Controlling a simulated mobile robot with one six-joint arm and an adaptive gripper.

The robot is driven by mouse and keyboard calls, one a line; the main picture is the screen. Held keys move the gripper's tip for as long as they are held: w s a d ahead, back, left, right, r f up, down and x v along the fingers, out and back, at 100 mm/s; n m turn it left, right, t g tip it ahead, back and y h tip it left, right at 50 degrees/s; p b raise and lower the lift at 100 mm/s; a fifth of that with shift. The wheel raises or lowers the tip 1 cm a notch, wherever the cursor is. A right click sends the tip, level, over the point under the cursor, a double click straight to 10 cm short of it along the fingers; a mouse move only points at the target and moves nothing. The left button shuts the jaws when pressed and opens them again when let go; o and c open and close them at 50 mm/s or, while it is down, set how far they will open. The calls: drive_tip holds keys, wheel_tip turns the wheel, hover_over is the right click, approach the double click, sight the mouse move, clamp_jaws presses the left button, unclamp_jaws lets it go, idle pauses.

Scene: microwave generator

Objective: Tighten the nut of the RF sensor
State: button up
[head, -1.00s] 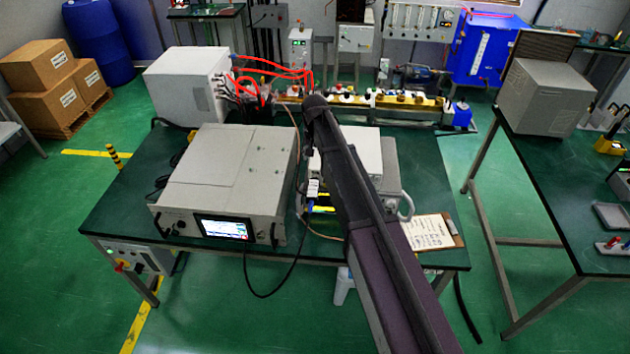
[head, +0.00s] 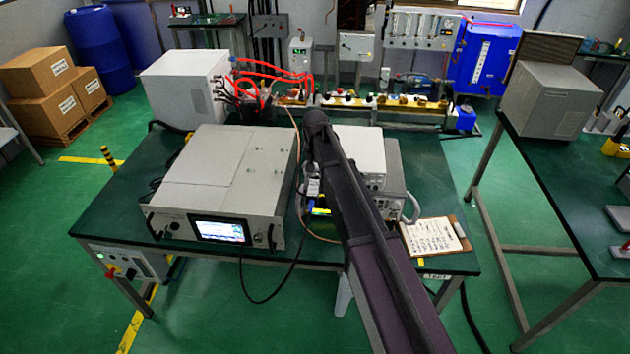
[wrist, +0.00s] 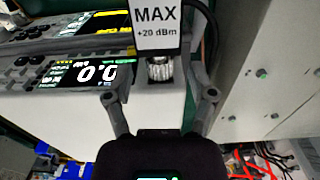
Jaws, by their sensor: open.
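The RF sensor (wrist: 156,28) shows in the wrist view as a grey-white body labelled "MAX +20 dBm". Its silvery ridged nut (wrist: 160,68) sits at the label end, between the body and the pale instrument face. My gripper (wrist: 160,97) is open, one finger on each side of the nut's line. The fingertips look a little short of the nut, with clear gaps on both sides; contact is not visible. In the head view the sensor (head: 313,188) shows beside my dark arm, which hides my gripper.
In the wrist view, a display reading 0.0 (wrist: 97,72) lies left of the nut, and a large pale cabinet side (wrist: 265,75) stands close on the right. In the head view, the big generator box (head: 225,175) is left of my arm and a clipboard (head: 435,236) lies right.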

drive_tip(key=shift+f+b, duration=0.7)
drive_tip(key=shift+f, duration=0.25)
clamp_jaws()
drive_tip(key=shift+a, duration=0.15)
